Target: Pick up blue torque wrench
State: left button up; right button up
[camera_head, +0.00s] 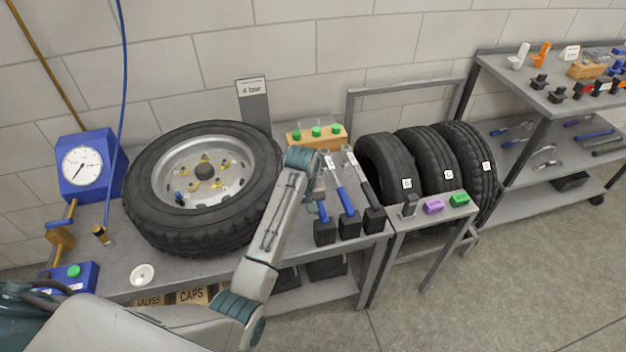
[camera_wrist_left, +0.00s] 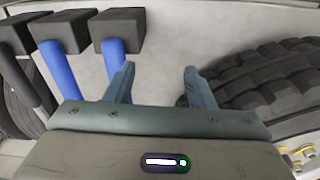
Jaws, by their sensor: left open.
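Torque wrenches lie side by side on the bench, right of the wheel, with black blocks at their near ends. The middle one is a blue torque wrench (camera_head: 343,197) with a silver head. Left of it is another with a blue-purple handle (camera_head: 323,211), partly hidden by my arm; right of it is one with a dark handle (camera_head: 370,194). In the left wrist view, two blue handles (camera_wrist_left: 58,72) and a dark one (camera_wrist_left: 18,78) lie left of my fingers. My left gripper (camera_wrist_left: 158,82) is open and empty; the nearer blue handle is just beside its left finger, contact unclear.
A large wheel (camera_head: 155,228) fills the bench's left side, close to my arm; its tread (camera_wrist_left: 262,80) shows right of my fingers. A wooden block with green knobs (camera_head: 318,136) stands behind. Upright tires (camera_head: 383,165) and a small stand (camera_head: 420,213) are to the right.

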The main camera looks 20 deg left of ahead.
aim_at(322, 214)
pick_arm(q)
jog(key=shift+n+g, duration=0.3)
jog(key=shift+n, duration=0.2)
jog(key=w+r, duration=0.1)
jog(key=w, duration=0.1)
jog(key=w+d+r, duration=0.1)
jog(key=w+r, duration=0.1)
jog(key=w+d+r, duration=0.1)
jog(key=shift+w+d+r, duration=0.1)
jog(key=shift+w+r, duration=0.2)
jog(key=shift+w, duration=0.1)
notch_tip(322, 214, down, 5)
jog(key=shift+f+p, duration=0.1)
jog(key=shift+p, duration=0.5)
jog(key=shift+d+f+p, duration=0.15)
jog(key=shift+f+p, duration=0.2)
jog(key=shift+f, duration=0.2)
notch_tip(322, 214, down, 3)
jog(key=shift+d+f+p, duration=0.15)
jog(key=shift+p, duration=0.3)
jog(key=shift+f, duration=0.45)
jog(key=shift+c, duration=0.2)
grip_shut()
jog(key=shift+w+r, duration=0.1)
jog(key=shift+w, duration=0.05)
